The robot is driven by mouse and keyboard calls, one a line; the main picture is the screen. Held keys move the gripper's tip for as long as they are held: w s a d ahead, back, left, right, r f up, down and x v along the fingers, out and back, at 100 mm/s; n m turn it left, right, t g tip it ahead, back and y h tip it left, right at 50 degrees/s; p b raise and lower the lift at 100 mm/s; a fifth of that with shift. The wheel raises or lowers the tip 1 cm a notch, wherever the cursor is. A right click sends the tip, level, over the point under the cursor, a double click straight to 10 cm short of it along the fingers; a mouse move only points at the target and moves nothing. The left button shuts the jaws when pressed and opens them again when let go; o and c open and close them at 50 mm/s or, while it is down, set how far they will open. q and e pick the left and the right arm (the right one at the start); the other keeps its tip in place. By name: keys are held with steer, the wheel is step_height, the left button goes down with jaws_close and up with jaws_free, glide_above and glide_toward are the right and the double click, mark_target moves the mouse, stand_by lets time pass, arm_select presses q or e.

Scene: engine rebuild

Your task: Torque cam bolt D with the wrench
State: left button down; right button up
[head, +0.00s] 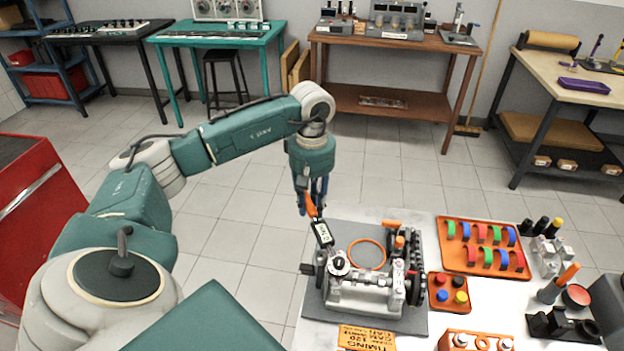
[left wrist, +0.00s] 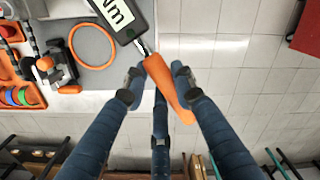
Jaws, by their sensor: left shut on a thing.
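The torque wrench (head: 323,234) has an orange handle and a display block marked Nm. My left gripper (head: 312,200) is shut on its orange handle, at the left edge of the work table. In the left wrist view the handle (left wrist: 163,85) lies between the blue fingers of the left gripper (left wrist: 157,82), and the display (left wrist: 118,15) points away towards the table. The wrench's head end reaches over a round metal part (head: 339,264) on the engine block (head: 365,294). Cam bolt D cannot be told apart, and whether the wrench sits on a bolt is unclear. My right gripper is not in view.
The engine stands on a grey mat (head: 412,323) with an orange ring (head: 367,254) behind it. An orange tray (head: 463,268) of coloured shells and a smaller tray (head: 435,302) of coloured caps lie to the right. Floor is clear left of the table.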

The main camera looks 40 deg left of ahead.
arm_select(q)
steer(key=shift+f, duration=0.3)
steer(key=shift+w+d, duration=0.1)
steer(key=shift+w, duration=0.05)
stand_by(0.4)
steer(key=shift+w+d+m+b, duration=0.35)
steer(key=shift+w+d+m, duration=0.05)
steer(key=shift+w+m, duration=0.2)
steer(key=shift+w+d, duration=0.15)
steer(key=shift+w+d+m, duration=0.45)
steer(key=shift+w+m, duration=0.15)
steer(key=shift+d, duration=0.1)
stand_by(0.4)
steer(key=shift+w+d+m+b, duration=0.3)
steer(key=shift+w+d+m, duration=0.25)
steer(key=shift+w+m, duration=0.1)
